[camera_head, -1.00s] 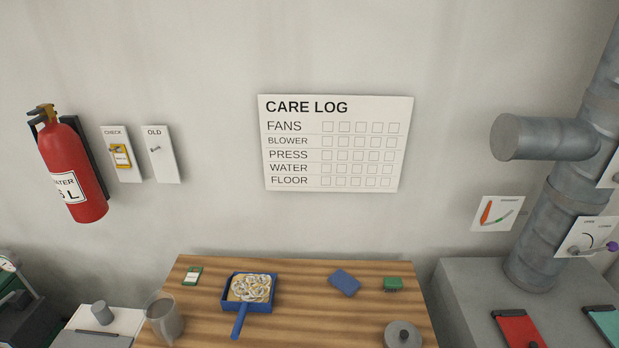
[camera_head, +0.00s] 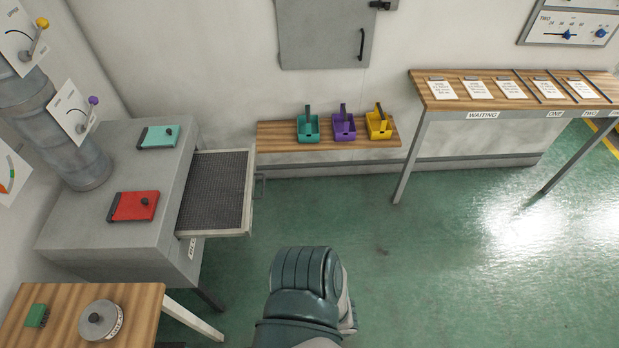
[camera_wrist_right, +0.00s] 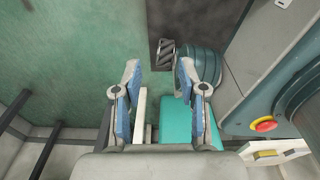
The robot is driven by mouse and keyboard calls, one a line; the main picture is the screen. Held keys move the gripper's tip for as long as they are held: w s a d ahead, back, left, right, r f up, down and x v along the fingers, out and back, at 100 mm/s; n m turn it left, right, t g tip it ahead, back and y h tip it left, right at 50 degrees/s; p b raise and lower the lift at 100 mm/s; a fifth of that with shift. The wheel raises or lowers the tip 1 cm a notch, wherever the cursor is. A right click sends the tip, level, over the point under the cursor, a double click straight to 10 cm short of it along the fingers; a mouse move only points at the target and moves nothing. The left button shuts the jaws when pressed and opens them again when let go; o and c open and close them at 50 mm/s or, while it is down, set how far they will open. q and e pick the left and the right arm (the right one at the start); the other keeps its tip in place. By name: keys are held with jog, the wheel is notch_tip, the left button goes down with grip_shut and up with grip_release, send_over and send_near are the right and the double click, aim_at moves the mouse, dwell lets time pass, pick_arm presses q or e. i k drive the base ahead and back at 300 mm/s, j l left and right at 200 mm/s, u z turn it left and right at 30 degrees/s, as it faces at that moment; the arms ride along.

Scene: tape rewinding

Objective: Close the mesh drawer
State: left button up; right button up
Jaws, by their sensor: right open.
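The mesh drawer (camera_head: 214,192) stands pulled out to the right from the side of the grey cabinet (camera_head: 150,188) in the head view. My right gripper (camera_wrist_right: 159,85) shows only in the right wrist view. Its two blue-padded fingers are apart, with nothing gripped between them, over green floor. The drawer cannot be made out in that view. My left gripper is in neither current view.
Red (camera_head: 134,206) and teal (camera_head: 158,137) plates lie on the cabinet top. A wooden table (camera_head: 140,310) is at lower left. Green floor (camera_head: 400,255) right of the drawer is open.

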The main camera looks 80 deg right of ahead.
aim_at(218, 199)
jog(key=z, duration=0.4)
jog(key=l+z, duration=0.1)
jog(key=z, duration=0.75)
jog(key=l+z, duration=0.15)
jog(key=z, duration=0.7)
